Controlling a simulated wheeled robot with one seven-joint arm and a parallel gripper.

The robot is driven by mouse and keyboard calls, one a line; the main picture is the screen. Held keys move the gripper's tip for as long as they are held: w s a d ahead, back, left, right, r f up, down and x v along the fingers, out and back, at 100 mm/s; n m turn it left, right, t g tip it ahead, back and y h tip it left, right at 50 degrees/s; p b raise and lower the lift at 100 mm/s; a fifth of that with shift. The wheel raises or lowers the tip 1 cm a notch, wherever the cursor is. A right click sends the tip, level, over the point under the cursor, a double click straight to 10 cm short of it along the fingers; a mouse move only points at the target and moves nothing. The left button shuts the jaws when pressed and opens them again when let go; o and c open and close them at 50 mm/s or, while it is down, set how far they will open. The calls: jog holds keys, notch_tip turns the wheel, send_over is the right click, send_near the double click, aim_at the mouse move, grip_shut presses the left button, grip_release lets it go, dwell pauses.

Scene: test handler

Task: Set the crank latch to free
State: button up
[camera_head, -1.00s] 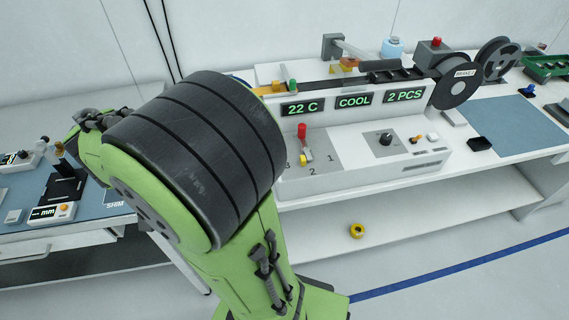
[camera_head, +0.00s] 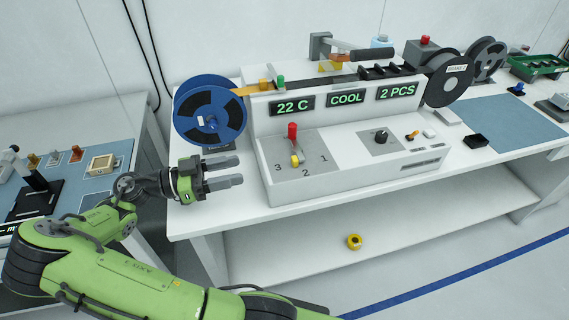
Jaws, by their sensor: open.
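The white test handler (camera_head: 345,195) stands on the bench, with displays reading 22 C, COOL and 2 PCS. No label marks the crank latch, and I cannot tell which control it is. A red-topped lever (camera_head: 292,131) with a yellow part stands on a grey panel marked 1, 2, 3. A small orange lever (camera_head: 412,136) sits at the front right, beside a black knob (camera_head: 381,136). A dark handle (camera_head: 372,55) on a grey arm is above the track. My gripper (camera_head: 241,171) is open and empty, left of the handler and below the blue reel, apart from the controls.
A blue reel (camera_head: 210,115) stands at the handler's left end. A dark reel (camera_head: 447,82) labelled BRAKE is at its right. A blue mat (camera_head: 510,122) and a small black tray (camera_head: 476,141) lie further right. A yellow roll (camera_head: 354,242) is on the lower shelf.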

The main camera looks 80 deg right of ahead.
aim_at(292, 159)
jog(key=b+x, duration=0.2)
jog(key=x, duration=1.1)
grip_shut()
